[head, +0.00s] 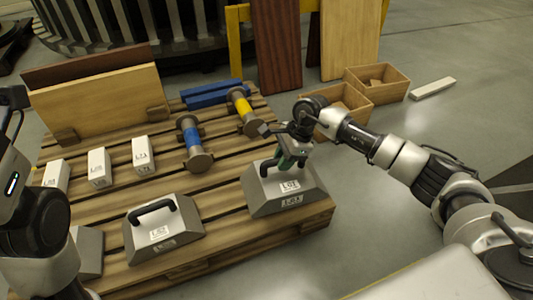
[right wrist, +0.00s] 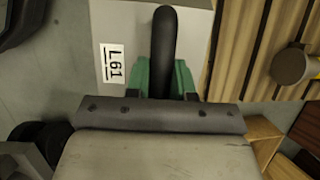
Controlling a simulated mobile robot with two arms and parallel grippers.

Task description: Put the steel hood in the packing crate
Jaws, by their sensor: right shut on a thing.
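A grey steel hood (head: 262,198) with sloped sides, white labels and a black bar handle is at the front right corner of the pallet. My right gripper (head: 291,160) is above it, its green fingers shut on the handle. In the right wrist view the fingers (right wrist: 166,78) straddle the black handle, and the hood's top (right wrist: 125,22) carries a label reading L61. I cannot tell whether the hood touches the slats. Two open wooden crates, a nearer one (head: 357,113) and a farther one (head: 398,80), stand behind my right arm. My left gripper is out of view; only part of that arm shows.
A second grey hood (head: 180,240) with a black handle sits left on the wooden pallet (head: 240,236). White blocks (head: 98,165), a blue-banded spool (head: 192,140), a yellow-banded spool (head: 243,107) and blue bars (head: 212,93) lie behind. Bare floor (head: 380,215) is to the right.

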